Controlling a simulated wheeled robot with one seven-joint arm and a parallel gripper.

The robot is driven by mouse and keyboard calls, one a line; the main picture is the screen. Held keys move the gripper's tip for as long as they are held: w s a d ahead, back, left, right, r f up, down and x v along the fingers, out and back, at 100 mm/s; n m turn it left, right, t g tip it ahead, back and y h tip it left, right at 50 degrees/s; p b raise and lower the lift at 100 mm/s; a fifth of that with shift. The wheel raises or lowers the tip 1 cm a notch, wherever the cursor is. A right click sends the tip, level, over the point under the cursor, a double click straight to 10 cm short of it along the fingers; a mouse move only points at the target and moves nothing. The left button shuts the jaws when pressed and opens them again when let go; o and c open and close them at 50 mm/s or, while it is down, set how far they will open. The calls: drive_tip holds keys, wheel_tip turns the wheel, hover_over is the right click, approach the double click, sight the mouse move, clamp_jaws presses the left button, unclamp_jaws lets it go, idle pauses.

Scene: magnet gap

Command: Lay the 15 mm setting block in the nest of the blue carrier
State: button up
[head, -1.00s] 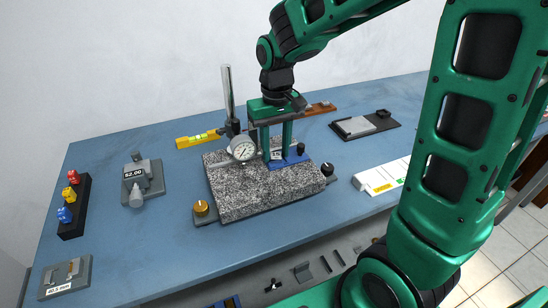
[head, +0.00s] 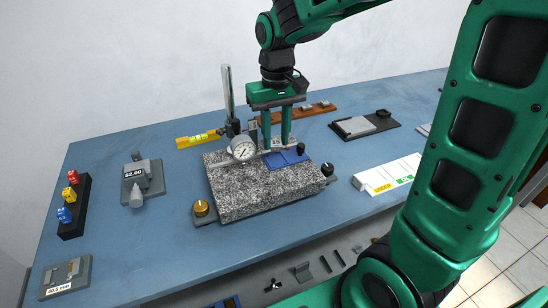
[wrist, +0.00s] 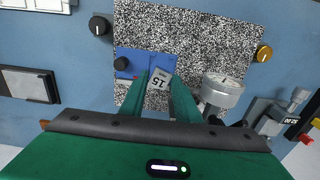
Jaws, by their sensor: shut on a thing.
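The 15 mm setting block (wrist: 158,90), a pale piece marked "15", is between my fingertips in the wrist view and sits at an angle in the picture. My gripper (head: 277,149) is shut on it, over the granite plate at the blue carrier. The blue carrier (head: 290,158) lies on the granite with a black knob at its right end; it also shows in the wrist view (wrist: 128,73). The block and fingers cover part of the carrier there, so its nest is not clearly seen. I cannot tell whether the block touches the carrier.
The dial gauge (head: 242,149) on its post stands close left of my fingers. The granite plate (head: 245,190) has bare room in front. A brown rack (head: 318,109), a dark tray (head: 375,126) and a white labelled box (head: 390,174) stand behind and to the right.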

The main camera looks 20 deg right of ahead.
sight(276, 143)
drive_tip(key=shift+r, duration=0.45)
drive_tip(key=n, duration=0.2)
drive_tip(key=r+n, duration=0.1)
drive_tip(key=n, duration=0.1)
drive_tip(key=shift+f, duration=0.15)
idle(0.4)
drive_tip(key=shift+f, duration=2.7)
